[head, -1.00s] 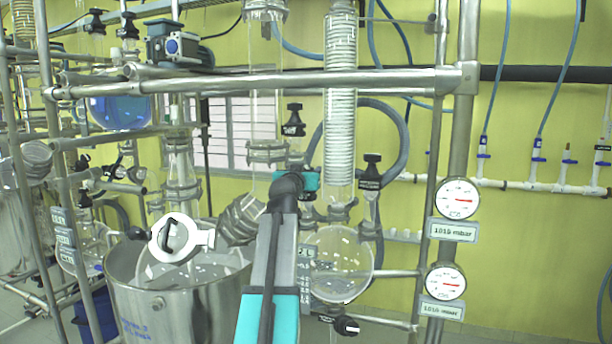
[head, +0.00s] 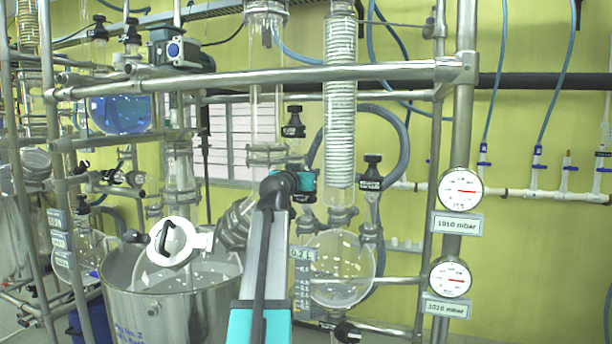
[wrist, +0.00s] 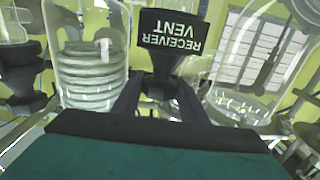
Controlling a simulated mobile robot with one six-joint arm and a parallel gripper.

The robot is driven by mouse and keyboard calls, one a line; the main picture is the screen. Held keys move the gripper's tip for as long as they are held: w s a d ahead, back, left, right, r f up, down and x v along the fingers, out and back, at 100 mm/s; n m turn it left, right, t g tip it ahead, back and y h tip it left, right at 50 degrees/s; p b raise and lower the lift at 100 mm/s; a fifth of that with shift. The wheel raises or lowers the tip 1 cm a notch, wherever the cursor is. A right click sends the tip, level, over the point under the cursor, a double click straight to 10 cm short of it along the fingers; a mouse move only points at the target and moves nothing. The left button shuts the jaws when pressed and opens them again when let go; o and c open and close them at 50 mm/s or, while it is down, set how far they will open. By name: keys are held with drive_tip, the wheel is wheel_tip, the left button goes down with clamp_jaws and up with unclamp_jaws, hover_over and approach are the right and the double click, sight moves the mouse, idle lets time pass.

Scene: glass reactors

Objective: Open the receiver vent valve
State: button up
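The receiver vent valve is a black knob with a white-lettered label, standing upright between the glass column and the coil condenser in the head view (head: 293,122). In the wrist view its label (wrist: 176,38) reads upside down, straight ahead of my gripper. My gripper (wrist: 160,100) shows two dark fingers set apart, pointing at the narrow part below the label. The fingers look open, one on each side of it; contact is not clear. In the head view my gripper (head: 305,181) appears below the knob, with its fingers mostly hidden by the arm.
A coil condenser (head: 340,110) and a glass column (head: 266,90) flank the valve closely. A round receiver flask (head: 342,270) hangs below. Another black valve (head: 372,174) stands to the right. A steel rail (head: 300,75) crosses in front, above my gripper. Two gauges (head: 461,189) sit on the right post.

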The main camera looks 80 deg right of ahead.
drive_tip(key=c, duration=0.4)
drive_tip(key=shift+o, duration=0.2)
drive_tip(key=n+t+p, duration=0.1)
drive_tip(key=t+p, duration=0.1)
drive_tip(key=p, duration=0.3)
drive_tip(key=shift+r, duration=0.15)
drive_tip(key=shift+n+t+p, duration=0.8)
drive_tip(key=shift+t+p, duration=0.05)
drive_tip(key=shift+t, duration=0.25)
drive_tip(key=shift+f+n+t, duration=0.2)
drive_tip(key=shift+n+t, duration=0.4)
drive_tip(key=shift+t, duration=0.3)
drive_tip(key=t+b, duration=0.1)
drive_tip(key=b, duration=0.2)
drive_tip(key=shift+f+n, duration=0.2)
drive_tip(key=shift+n, duration=0.1)
drive_tip(key=n+t+y+b, duration=0.1)
drive_tip(key=t+b, duration=0.1)
drive_tip(key=b, duration=0.3)
drive_tip(key=shift+r+n+t+b, duration=0.15)
drive_tip(key=shift+n+t+b, duration=0.35)
drive_tip(key=shift+b, duration=0.35)
